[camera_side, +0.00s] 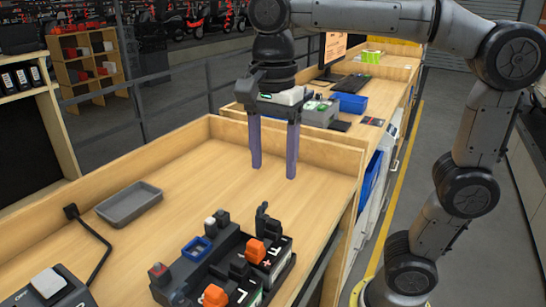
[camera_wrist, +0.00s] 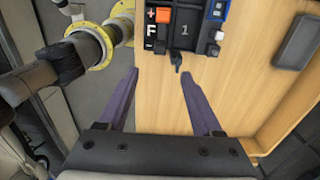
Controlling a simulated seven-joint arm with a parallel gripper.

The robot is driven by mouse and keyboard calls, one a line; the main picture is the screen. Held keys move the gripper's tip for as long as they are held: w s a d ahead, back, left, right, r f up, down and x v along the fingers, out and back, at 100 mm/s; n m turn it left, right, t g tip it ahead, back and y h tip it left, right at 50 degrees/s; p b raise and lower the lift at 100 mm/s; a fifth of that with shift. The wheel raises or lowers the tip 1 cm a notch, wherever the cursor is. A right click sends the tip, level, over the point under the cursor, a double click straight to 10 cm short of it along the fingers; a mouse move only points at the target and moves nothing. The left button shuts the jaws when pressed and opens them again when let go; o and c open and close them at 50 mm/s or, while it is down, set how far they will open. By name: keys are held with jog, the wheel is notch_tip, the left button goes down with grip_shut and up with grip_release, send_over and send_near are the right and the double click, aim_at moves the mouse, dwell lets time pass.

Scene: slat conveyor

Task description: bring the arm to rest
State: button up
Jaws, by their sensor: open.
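My gripper (camera_side: 273,168) hangs from my arm above the back part of the wooden bench, its two purple fingers pointing down and spread apart. Nothing is between the fingers. In the wrist view my gripper (camera_wrist: 158,78) also shows open and empty, over the bench top and its edge. My arm's links rise at the right in the side view and curve over to the gripper. The wooden bench (camera_side: 185,190) lies under the gripper, with a raised rim along its back and right side. I cannot tell the exact height of the fingertips above the wood.
A black fixture (camera_side: 240,290) with orange blocks stands at the bench front; it also shows in the wrist view (camera_wrist: 185,30). A grey tray (camera_side: 130,204) lies at the left. A device with a cable (camera_side: 48,287) sits front left. The bench middle is clear.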

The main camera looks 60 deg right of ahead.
jog(key=s+d+f+t, duration=0.1)
jog(key=s+d+t, duration=0.1)
jog(key=s+d, duration=0.3)
jog(key=s+d+f+n+t, duration=0.1)
jog(key=s+f+n+t, duration=0.2)
jog(key=f+n, duration=0.7)
jog(key=shift+s+n+t, duration=0.25)
jog(key=shift+n+t, duration=0.05)
jog(key=shift+n, duration=3.7)
